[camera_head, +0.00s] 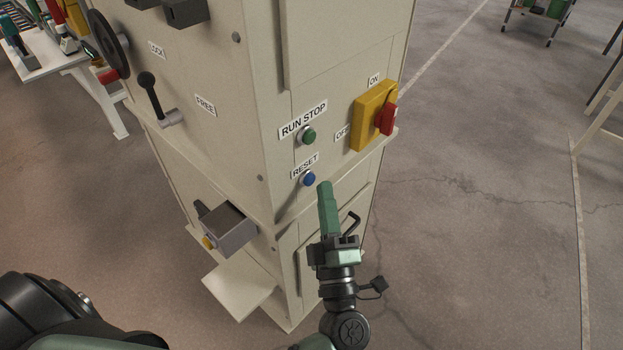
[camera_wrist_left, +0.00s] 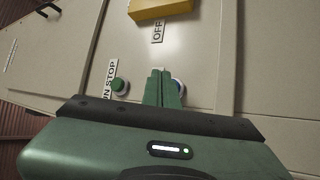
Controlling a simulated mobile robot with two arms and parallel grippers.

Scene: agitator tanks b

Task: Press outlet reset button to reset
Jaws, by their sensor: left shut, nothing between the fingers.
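A round blue button (camera_head: 308,179) sits under a RESET label on the beige cabinet (camera_head: 330,75). My left gripper (camera_head: 324,186) is shut and empty, with its green fingertips just right of and close to the blue button in the head view. I cannot tell whether they touch it. In the left wrist view the shut fingers (camera_wrist_left: 162,76) partly cover the blue button (camera_wrist_left: 179,86), which shows at their right. A green button (camera_head: 308,135) under the RUN STOP label is above the blue one; it also shows in the left wrist view (camera_wrist_left: 119,86). My right gripper is not seen.
A red rotary handle (camera_head: 386,119) on a yellow plate (camera_head: 368,122) stands out above right of the buttons. A black lever (camera_head: 152,97) and a grey box (camera_head: 228,230) stick out from the left face.

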